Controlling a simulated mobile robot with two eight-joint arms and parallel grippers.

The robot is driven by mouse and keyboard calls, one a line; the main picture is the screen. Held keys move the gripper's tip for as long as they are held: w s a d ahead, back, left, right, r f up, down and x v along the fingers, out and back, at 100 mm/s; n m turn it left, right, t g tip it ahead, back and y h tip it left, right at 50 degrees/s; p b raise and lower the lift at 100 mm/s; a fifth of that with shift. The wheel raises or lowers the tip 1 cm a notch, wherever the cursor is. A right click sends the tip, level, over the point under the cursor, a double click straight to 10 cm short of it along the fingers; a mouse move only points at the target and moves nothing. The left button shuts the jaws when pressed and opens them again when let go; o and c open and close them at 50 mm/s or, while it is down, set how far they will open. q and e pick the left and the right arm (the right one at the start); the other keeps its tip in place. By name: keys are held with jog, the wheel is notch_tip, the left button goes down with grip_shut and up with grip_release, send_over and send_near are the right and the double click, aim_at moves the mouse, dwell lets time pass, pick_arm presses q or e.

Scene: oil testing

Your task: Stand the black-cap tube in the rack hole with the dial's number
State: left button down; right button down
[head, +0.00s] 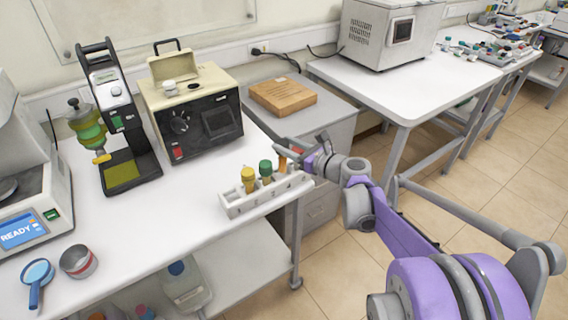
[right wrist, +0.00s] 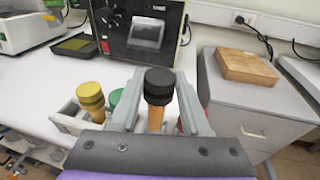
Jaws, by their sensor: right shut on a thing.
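My right gripper (head: 292,157) is shut on the black-cap tube (right wrist: 158,88), which has an orange-brown body and looks upright between the fingers. In the head view the tube's orange body (head: 282,163) shows above the right part of the white rack (head: 240,208). I cannot tell whether its lower end is in a hole. A yellow-cap tube (head: 248,179) and a green-cap tube (head: 265,169) stand in the rack to its left. The dial (head: 180,122) is on the black front of a beige device (head: 205,80); its number is too small to read. My left gripper is not in view.
The rack stands near the white table's right front corner. A black stand instrument (head: 122,110), a magnifier (head: 36,275) and a small tin (head: 78,261) are further left. A grey cabinet (head: 330,130) with a brown box (head: 283,96) stands behind right. The table's middle is clear.

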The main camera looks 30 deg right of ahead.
aim_at(286, 159)
jog(key=shift+w+f, duration=0.1)
jog(key=shift+f, duration=2.4)
jog(key=shift+f+b, duration=0.15)
jog(key=shift+b, duration=0.15)
jog(key=c, duration=0.7)
grip_release()
jog(key=shift+o, duration=0.2)
